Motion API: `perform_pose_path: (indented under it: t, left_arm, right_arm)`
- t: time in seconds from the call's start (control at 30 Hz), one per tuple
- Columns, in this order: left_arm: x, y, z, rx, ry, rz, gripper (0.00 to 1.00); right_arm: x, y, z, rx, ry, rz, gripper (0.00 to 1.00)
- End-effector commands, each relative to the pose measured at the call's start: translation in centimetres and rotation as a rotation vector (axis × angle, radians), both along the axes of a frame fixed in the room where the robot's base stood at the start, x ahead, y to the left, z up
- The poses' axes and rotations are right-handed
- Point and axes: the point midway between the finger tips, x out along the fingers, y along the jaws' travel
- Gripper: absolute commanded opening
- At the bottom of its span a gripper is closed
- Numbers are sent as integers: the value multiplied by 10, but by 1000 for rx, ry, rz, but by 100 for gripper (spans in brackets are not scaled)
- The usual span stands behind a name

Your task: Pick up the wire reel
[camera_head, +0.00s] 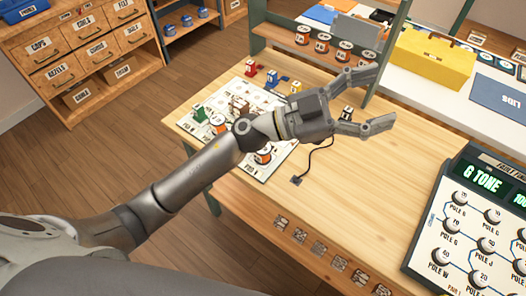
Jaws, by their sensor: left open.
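My left gripper (383,98) reaches over the wooden workbench (340,205) from the left. Its two fingers are spread wide and nothing shows between them. A similar orange-rimmed piece (262,155) stands on the white board, partly covered by my arm. I cannot tell which one is the task's reel. My right gripper is not in view.
The white board (270,172) with small coloured pieces lies under my forearm. A thin black cord ends in a small dark block (297,180) on the bench. A dial panel (480,235) stands at the right. A yellow toolbox (432,60) is at the back right. The bench's middle is mostly clear.

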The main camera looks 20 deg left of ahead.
Motion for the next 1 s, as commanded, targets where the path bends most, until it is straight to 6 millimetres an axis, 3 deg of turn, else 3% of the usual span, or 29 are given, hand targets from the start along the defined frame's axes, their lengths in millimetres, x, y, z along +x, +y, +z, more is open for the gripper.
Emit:
perform_pose_path:
  t: [0.13,0.27,0.37,0.53,0.7,0.8,1.0]
  left_arm:
    - [-26,-28,-38,288,-5,-251,71]
    - [-34,-23,-90,604,70,-386,71]
    - [-26,2,-130,872,172,-415,71]
    - [4,80,-176,1320,418,-304,71]
    - [32,163,-182,1623,661,-67,71]
    - [40,195,-177,1713,755,44,71]
    - [43,214,-184,1765,822,120,71]
  right_arm:
    - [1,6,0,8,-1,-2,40]
    - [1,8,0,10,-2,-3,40]
    - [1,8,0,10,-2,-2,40]
    - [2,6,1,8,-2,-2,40]
    - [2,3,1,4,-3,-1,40]
    - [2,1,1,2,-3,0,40]
    - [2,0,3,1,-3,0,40]
